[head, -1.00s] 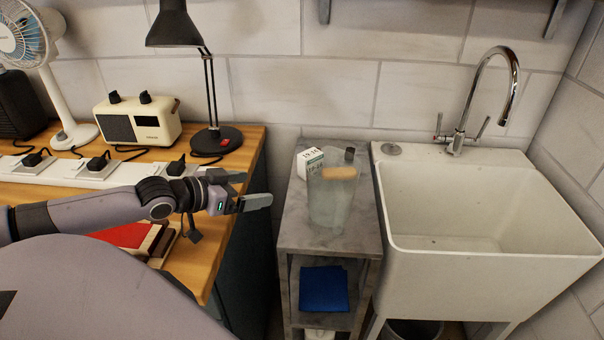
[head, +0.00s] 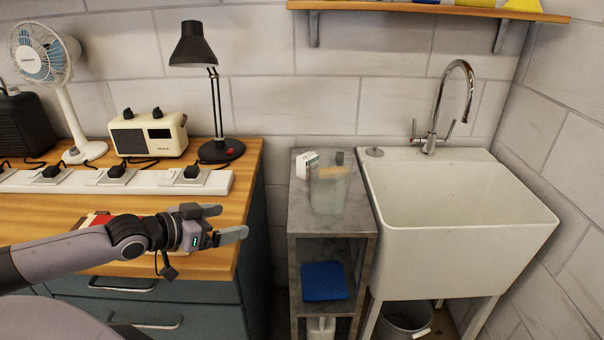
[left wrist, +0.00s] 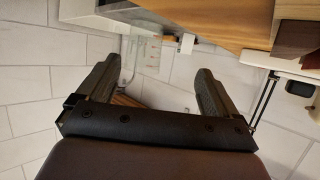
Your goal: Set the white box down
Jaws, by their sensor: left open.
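The small white box (head: 305,163) with dark print stands on top of the grey stand (head: 340,221), near its back left. A clear container (head: 330,192) stands in front of it and hides part of it. My left gripper (head: 228,222) is open and empty, over the right end of the wooden bench, left of the stand and apart from the box. In the left wrist view the open fingers (left wrist: 157,77) have nothing between them; the white box (left wrist: 186,43) appears beyond them. My right gripper is not in view.
A white sink (head: 455,230) adjoins the stand on the right. A blue cloth (head: 324,281) lies on the stand's lower shelf. A lamp (head: 196,45), cream radio (head: 150,134), fan (head: 67,90) and power strip (head: 115,181) occupy the wooden bench. A wall shelf (head: 440,9) hangs above.

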